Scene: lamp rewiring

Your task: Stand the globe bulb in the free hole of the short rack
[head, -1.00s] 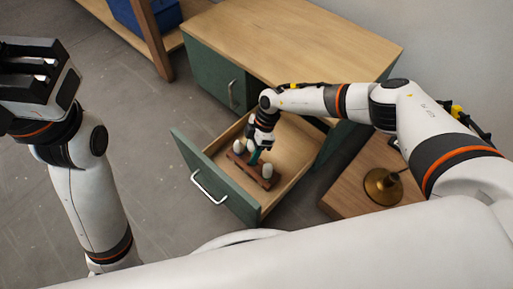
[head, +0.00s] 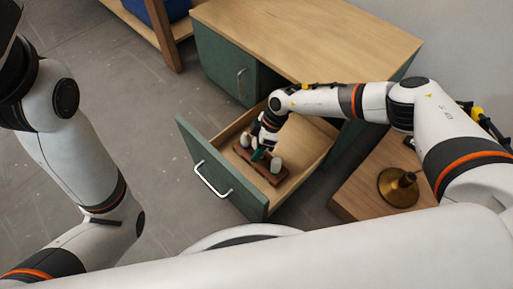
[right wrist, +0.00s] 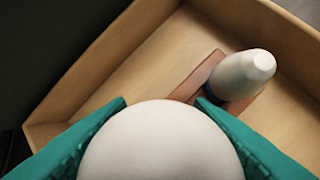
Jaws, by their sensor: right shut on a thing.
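The globe bulb (right wrist: 160,145) is a large white ball between the teal fingers of my right gripper, which is shut on it. In the head view my right gripper (head: 263,153) reaches down into the open drawer, over the middle of the short rack (head: 273,178), a brown bar with white bulbs in it. In the right wrist view one longer white bulb (right wrist: 243,75) stands in the rack (right wrist: 200,75), beyond the globe bulb. The globe bulb's lower end and the hole under it are hidden. My left gripper is outside the head view; only its arm shows.
The drawer (head: 225,187) is green-fronted with a pale wooden inside, pulled out of a wood-topped cabinet (head: 310,38). A brass lamp base (head: 398,188) stands on a wooden surface at right. The drawer floor right of the rack is clear.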

